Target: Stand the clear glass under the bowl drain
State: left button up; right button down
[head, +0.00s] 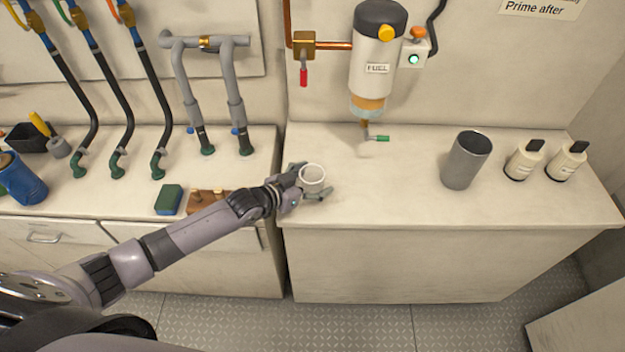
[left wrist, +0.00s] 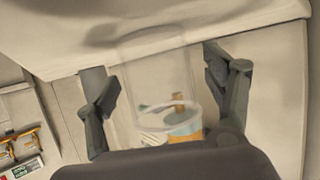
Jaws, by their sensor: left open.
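The clear glass (head: 313,177) is over the left part of the right counter, between the fingers of my left gripper (head: 308,188). In the left wrist view the glass (left wrist: 158,75) shows between the two spread fingers of the gripper (left wrist: 165,95). The gripper is open, with a gap visible beside the glass. I cannot tell whether a finger touches it. The fuel filter's bowl (head: 367,105) hangs on the wall, with its drain (head: 367,137) and green-tipped lever below, up and right of the glass. My right gripper is not in view.
A grey cup (head: 467,160) and two white bottles (head: 523,159) (head: 566,160) stand at the right on the counter (head: 420,213). A green sponge (head: 169,200) and a brown block (head: 207,201) lie on the left counter. The counter below the drain is clear.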

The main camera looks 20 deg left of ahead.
pick_arm(q)
jog(key=shift+s, duration=0.1)
jog(key=shift+c, duration=0.7)
jog(key=c, duration=1.3)
jog(key=shift+r, duration=0.1)
